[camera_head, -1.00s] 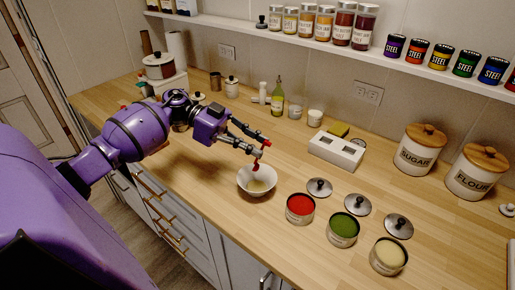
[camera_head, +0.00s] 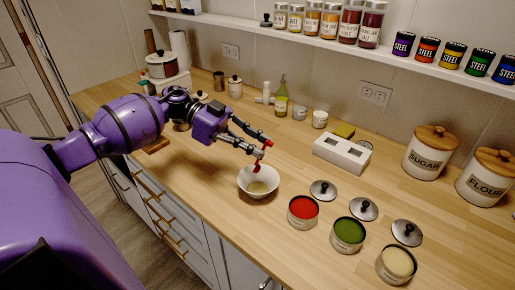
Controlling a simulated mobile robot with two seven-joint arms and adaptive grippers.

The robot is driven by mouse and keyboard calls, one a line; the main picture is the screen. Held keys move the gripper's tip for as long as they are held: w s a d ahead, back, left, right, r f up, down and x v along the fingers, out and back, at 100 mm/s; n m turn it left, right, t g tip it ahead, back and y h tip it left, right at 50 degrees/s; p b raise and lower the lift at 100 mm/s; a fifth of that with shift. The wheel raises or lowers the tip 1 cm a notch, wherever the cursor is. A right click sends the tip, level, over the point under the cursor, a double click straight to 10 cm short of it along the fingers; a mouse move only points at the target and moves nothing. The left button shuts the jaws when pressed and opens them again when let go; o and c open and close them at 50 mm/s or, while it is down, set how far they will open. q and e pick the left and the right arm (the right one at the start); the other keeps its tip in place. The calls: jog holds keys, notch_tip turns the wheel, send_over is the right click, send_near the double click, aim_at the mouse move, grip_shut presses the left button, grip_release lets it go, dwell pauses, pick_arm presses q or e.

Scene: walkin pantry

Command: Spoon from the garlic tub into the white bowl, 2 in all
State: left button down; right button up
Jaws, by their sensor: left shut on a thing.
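The white bowl (camera_head: 243,185) stands on the counter with a little pale yellowish stuff in its bottom. My left gripper (camera_head: 263,149) is above the bowl, shut on a small red utensil (camera_head: 257,167), which looks like a spoon. It points down over the bowl's far side; whether its tip carries anything is too small to tell. Three open tubs stand right of the bowl: one with red contents (camera_head: 303,208), one green (camera_head: 349,231), one cream-coloured (camera_head: 397,262). Their labels are not legible; the cream one looks most like garlic. My right gripper is out of view.
Round metal lids (camera_head: 323,190) lie behind the tubs. Sugar (camera_head: 428,157) and flour (camera_head: 485,182) canisters stand at the right.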

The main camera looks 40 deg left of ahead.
aim_at(272, 143)
pick_arm(q)
jog(key=shift+w+d+r+y, duration=0.1)
jog(key=shift+d+r+y, duration=0.05)
jog(key=shift+d+y, duration=0.3)
jog(key=shift+w+d+g+y, duration=0.1)
jog(key=shift+d+g+y, duration=0.25)
jog(key=shift+y, duration=0.3)
jog(key=d+y, duration=0.1)
jog(key=r+y+b, duration=0.1)
jog(key=y, duration=0.1)
jog(key=d+y, duration=0.1)
jog(key=y, duration=0.1)
jog(key=shift+w+d+r+g+b, duration=0.35)
jog(key=shift+r, duration=0.4)
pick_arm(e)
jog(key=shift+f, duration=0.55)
